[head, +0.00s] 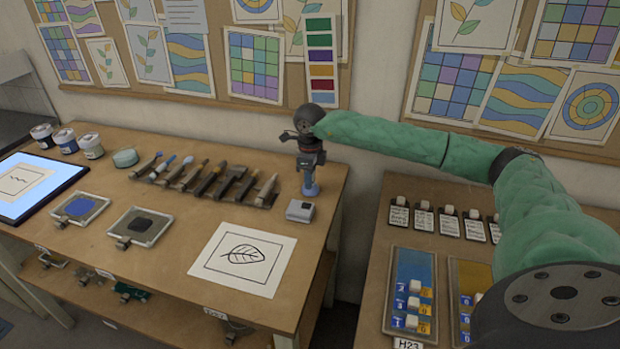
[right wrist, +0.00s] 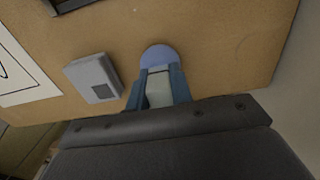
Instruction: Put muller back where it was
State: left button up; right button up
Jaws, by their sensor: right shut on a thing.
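The muller has a pale handle and a round blue-violet base. In the head view the muller (head: 311,188) is upright near the right end of the left table. My right gripper (head: 311,166) points down from above and is shut on its handle. In the right wrist view the muller's base (right wrist: 158,56) shows beyond the fingers of my right gripper (right wrist: 158,92). I cannot tell whether the base touches the table top. My left gripper is not in view.
A small grey box (head: 300,211) stands close to the muller. A leaf drawing (head: 243,259) lies in front, and a rack of several tools (head: 211,183) is to the left. The table's right edge is near.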

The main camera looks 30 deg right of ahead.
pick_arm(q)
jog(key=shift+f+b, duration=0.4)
pick_arm(e)
jog(key=shift+f, duration=0.3)
jog(key=o, duration=1)
jog(key=shift+c, duration=0.2)
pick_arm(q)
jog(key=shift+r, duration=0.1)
pick_arm(e)
notch_tip(320, 180, up, 7)
jog(key=shift+f+b, duration=0.15)
jog(key=shift+b, duration=0.95)
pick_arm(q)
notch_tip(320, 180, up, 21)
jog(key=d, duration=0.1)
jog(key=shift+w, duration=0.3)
pick_arm(e)
jog(key=shift+r, duration=0.55)
jog(key=shift+r, duration=0.1)
